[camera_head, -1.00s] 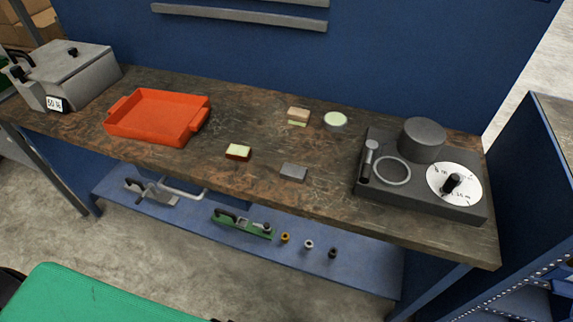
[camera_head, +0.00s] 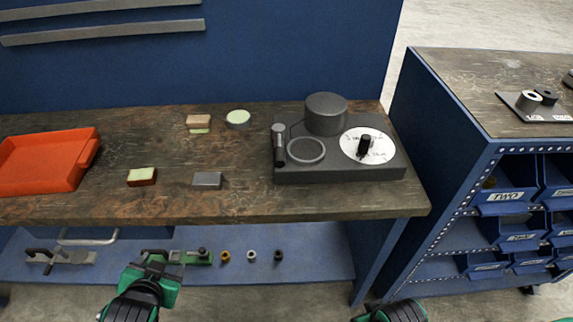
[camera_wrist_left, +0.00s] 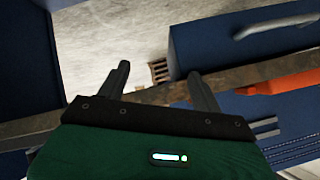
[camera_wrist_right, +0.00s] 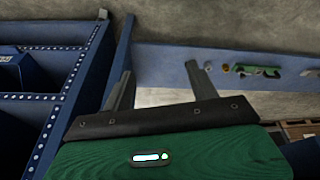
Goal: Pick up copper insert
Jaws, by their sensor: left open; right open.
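A small copper-coloured insert (camera_head: 225,256) stands on the blue lower shelf under the workbench. A pale silvery insert (camera_head: 251,256) and a dark insert (camera_head: 278,255) stand to its right. My left gripper (camera_head: 152,257) is in front of the shelf, left of the inserts. In the left wrist view its fingers (camera_wrist_left: 159,70) are apart with nothing between them. My right gripper (camera_wrist_right: 160,80) is open and empty. In the head view only part of my right arm shows at the bottom edge.
A green tool (camera_head: 197,257) lies on the lower shelf left of the inserts. The workbench top (camera_head: 245,206) overhangs the shelf and carries an orange tray (camera_head: 45,165) and a dark device (camera_head: 340,170). A blue cabinet (camera_head: 450,215) with bins stands at right.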

